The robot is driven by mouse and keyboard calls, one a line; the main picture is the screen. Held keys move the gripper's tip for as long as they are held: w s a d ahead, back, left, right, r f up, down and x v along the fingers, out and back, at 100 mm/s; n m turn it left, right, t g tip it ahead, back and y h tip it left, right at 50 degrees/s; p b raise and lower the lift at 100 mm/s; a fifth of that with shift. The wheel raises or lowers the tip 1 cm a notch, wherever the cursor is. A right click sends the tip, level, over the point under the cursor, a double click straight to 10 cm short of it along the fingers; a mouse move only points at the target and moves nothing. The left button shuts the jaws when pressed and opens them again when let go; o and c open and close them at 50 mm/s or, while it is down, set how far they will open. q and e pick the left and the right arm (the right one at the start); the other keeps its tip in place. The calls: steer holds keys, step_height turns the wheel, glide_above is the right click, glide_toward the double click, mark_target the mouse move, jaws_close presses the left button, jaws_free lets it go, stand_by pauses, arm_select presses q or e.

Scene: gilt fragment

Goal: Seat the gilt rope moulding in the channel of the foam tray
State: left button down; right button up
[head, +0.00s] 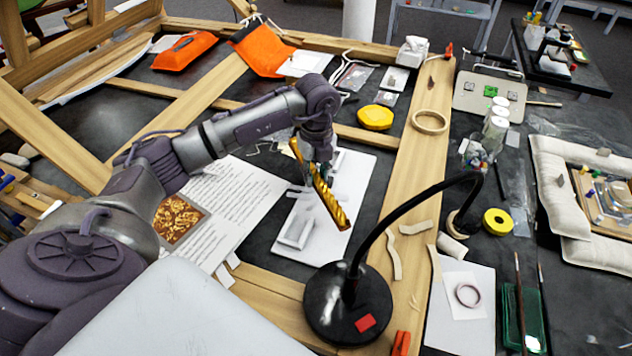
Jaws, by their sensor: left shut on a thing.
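The gilt rope moulding (333,206) is a short gold twisted bar. My left gripper (313,180) is shut on it near its middle and holds it tilted, its lower end toward the lower right. A flat white slab (357,178), which looks like the foam tray, lies on the dark surface below and behind the moulding. The gripper and moulding hide part of it, and I cannot make out its channel. The moulding appears to be above the slab; I cannot tell the gap. My right gripper is not in view.
A black lamp base (347,303) with a curved neck stands close at the lower right of the slab. A pale block (297,230) lies at its near left. A printed sheet (235,200) lies to the left. Wooden beams (420,150) frame the work area.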

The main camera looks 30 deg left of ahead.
mark_target(315, 193)
arm_select(q)
steer(key=shift+a+f, duration=0.15)
steer(key=shift+f, duration=0.2)
step_height(315, 193, down, 2)
steer(key=shift+f+p, duration=0.25)
steer(key=shift+p, duration=0.3)
steer(key=shift+f, duration=0.6)
steer(key=c, duration=1.3)
jaws_free()
steer(key=shift+f, duration=0.1)
steer(key=shift+c, duration=0.2)
steer(key=o, duration=0.4)
steer(key=shift+o, duration=0.2)
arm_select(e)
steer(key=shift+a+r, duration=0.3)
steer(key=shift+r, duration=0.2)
